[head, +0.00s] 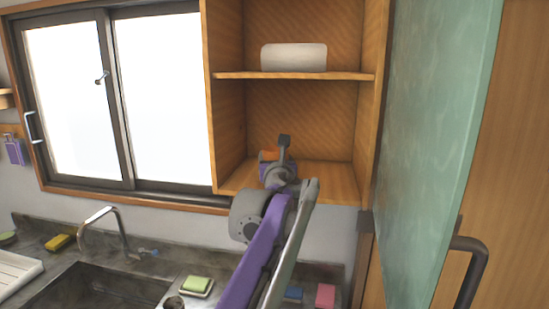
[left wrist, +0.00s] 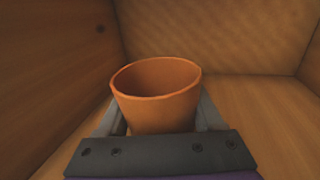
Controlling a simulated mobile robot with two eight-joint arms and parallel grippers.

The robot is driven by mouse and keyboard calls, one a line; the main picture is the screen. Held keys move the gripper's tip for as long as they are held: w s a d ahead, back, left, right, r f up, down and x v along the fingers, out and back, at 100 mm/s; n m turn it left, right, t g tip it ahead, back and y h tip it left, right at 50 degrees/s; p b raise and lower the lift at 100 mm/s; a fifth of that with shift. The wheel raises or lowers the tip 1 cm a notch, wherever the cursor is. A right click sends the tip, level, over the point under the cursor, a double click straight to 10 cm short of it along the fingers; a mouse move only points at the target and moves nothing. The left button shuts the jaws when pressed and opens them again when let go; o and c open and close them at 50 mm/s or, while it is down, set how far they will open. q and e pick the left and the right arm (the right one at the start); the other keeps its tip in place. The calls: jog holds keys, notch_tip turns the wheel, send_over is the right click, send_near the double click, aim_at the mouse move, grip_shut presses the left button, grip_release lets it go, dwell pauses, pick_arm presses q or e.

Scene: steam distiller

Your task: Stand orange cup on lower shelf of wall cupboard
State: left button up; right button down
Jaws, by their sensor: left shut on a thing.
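The orange cup (left wrist: 157,95) is upright between the fingers of my left gripper (left wrist: 160,120) in the left wrist view, with its open rim up. In the head view only a small orange patch of the cup (head: 268,155) shows behind my left gripper (head: 277,160). The gripper is shut on the cup inside the wall cupboard (head: 229,110), at the lower shelf (head: 335,181). Whether the cup's base touches the shelf is hidden by the gripper. My right gripper is not in view.
A white rounded object (head: 293,57) stands on the upper shelf (head: 300,76). The green cupboard door (head: 435,130) is open at the right. The lower shelf is bare to the right of my gripper.

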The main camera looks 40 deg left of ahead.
pick_arm(q)
jog(key=shift+f, duration=0.2)
jog(key=o, duration=1.3)
jog(key=shift+o, duration=0.2)
jog(key=shift+r, duration=0.2)
jog(key=shift+s+d, duration=0.2)
jog(key=b+v, duration=0.1)
jog(key=v, duration=0.9)
jog(key=shift+v, duration=0.8)
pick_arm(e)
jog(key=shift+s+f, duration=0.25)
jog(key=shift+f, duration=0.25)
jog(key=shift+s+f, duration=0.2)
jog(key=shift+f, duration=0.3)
pick_arm(q)
jog(key=shift+a+r, duration=0.1)
